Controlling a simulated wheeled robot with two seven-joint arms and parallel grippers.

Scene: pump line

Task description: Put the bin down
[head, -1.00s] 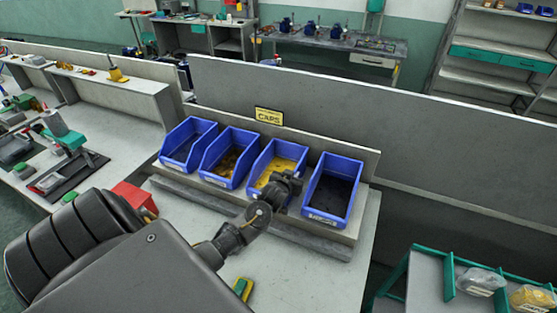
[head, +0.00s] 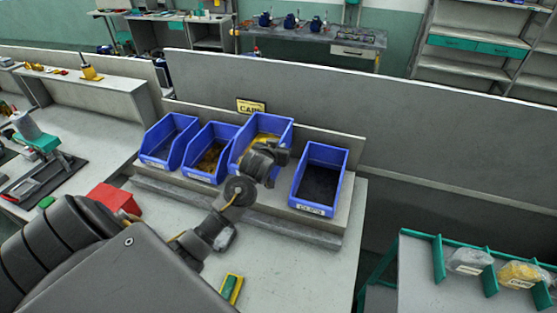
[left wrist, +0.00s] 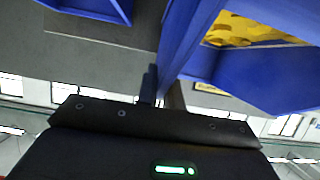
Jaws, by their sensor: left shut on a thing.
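My left gripper (head: 262,160) is shut on the blue bin with yellow parts (head: 268,122), at its front right in the head view. The bin is held above the ledge, higher than its neighbours. In the left wrist view the held bin (left wrist: 283,78) fills the upper right, with yellow parts inside; the fingertips' grip is partly hidden by the wrist. The grey ledge (head: 240,207) lies below, with a gap between two standing bins. My right gripper is not in view.
Two blue bins (head: 168,138) (head: 210,152) stand left of the held bin and a dark-filled one (head: 319,182) stands right. A panel with a yellow sign (head: 250,106) rises behind. A red box (head: 112,198) and a yellow-green item (head: 231,288) are on the bench.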

